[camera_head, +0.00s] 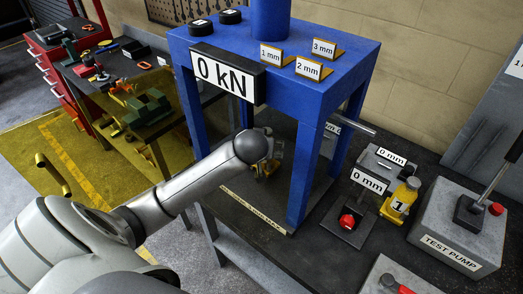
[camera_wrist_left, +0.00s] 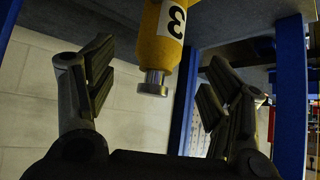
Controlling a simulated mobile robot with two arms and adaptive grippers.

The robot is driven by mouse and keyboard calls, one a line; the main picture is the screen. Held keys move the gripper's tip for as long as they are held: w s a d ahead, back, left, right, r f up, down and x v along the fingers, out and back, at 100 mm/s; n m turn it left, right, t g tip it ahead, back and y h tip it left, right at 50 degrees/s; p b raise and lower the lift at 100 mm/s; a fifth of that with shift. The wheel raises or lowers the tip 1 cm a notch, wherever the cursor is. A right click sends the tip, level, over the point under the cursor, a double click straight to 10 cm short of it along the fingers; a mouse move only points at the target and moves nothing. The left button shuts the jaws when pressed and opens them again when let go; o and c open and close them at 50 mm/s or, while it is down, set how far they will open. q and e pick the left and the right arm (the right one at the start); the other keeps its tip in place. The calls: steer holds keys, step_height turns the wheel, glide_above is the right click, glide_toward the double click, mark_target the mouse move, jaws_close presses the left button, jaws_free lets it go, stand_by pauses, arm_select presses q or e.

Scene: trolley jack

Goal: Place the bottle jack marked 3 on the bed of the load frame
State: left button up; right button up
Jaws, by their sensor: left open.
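The blue load frame (camera_head: 218,110) stands on the dark bench, and its bed (camera_head: 262,208) lies between the blue legs. My left gripper (camera_head: 270,164) reaches in between the legs, low over the bed. In the left wrist view the yellow bottle jack marked 3 (camera_wrist_left: 170,25) shows between the spread, open fingers (camera_wrist_left: 158,88). Its metal ram points down in that picture and its base is cut off by the top edge. A small yellow part of it (camera_head: 264,170) shows in the head view beside the gripper. I cannot tell whether its base touches the bed.
A yellow jack marked 1 (camera_head: 401,200) stands right of the frame, near a 0 mm gauge stand (camera_head: 368,181). The test pump (camera_head: 455,225) is further right. Spacers marked 1 mm, 2 mm and 3 mm (camera_head: 323,48) sit on the frame's top. The front left leg limits side room.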

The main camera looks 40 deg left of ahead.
arm_select(q)
steer(key=v, duration=0.2)
steer(key=shift+s+d+r, duration=0.15)
steer(key=shift+s+r, duration=0.1)
stand_by(0.4)
